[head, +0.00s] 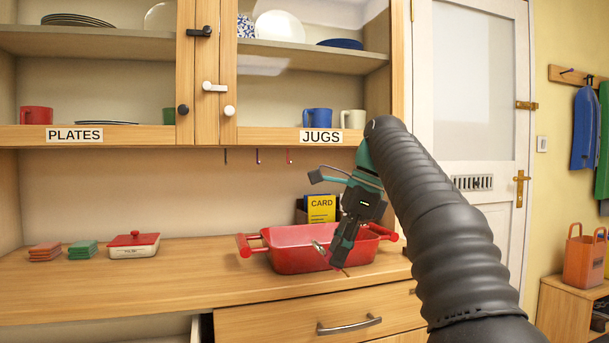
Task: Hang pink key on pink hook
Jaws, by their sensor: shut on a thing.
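My gripper (338,258), dark with teal parts, hangs in front of the red basin on the counter and points down. It is shut on a small key (320,248); a silvery ring-like part shows left of the fingers and a thin reddish bit below them. The fingers hide the rest, and I cannot clearly tell its colour as pink. Three small hooks hang under the wall cupboard: a pinkish-red hook (289,157) at the right, a purplish-blue hook (258,157) in the middle and a dark hook (225,157) at the left. The pinkish hook looks empty, up and left of my gripper.
The red basin (285,259) with side handles stands on the wooden counter (190,277). A yellow CARD box (321,209) stands behind it. A red-lidded dish (134,245) and coloured stacks sit at left. The cupboard's lower edge overhangs the hooks; the wall below them is clear.

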